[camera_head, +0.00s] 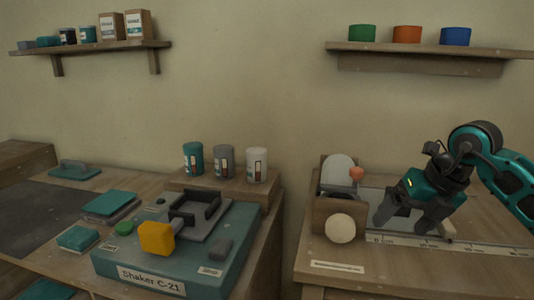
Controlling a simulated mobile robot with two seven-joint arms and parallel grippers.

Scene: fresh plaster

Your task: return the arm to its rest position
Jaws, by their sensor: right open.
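My right arm (508,178) reaches in from the right side of the view. Its teal and dark grey gripper (403,229) points down over the right table (385,275). Its two fingers are apart, and I see nothing held between them. The fingers hang in front of a grey plate on that table; whether they touch anything is unclear. My left arm and gripper are not in view.
A wooden stand (325,218) with pale discs is just left of the gripper. A ruler strip (470,246) runs along the table. On the left table is the teal Shaker C-21 (112,258), with three canisters (223,160) behind. Shelves (420,48) hang above. A gap separates the tables.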

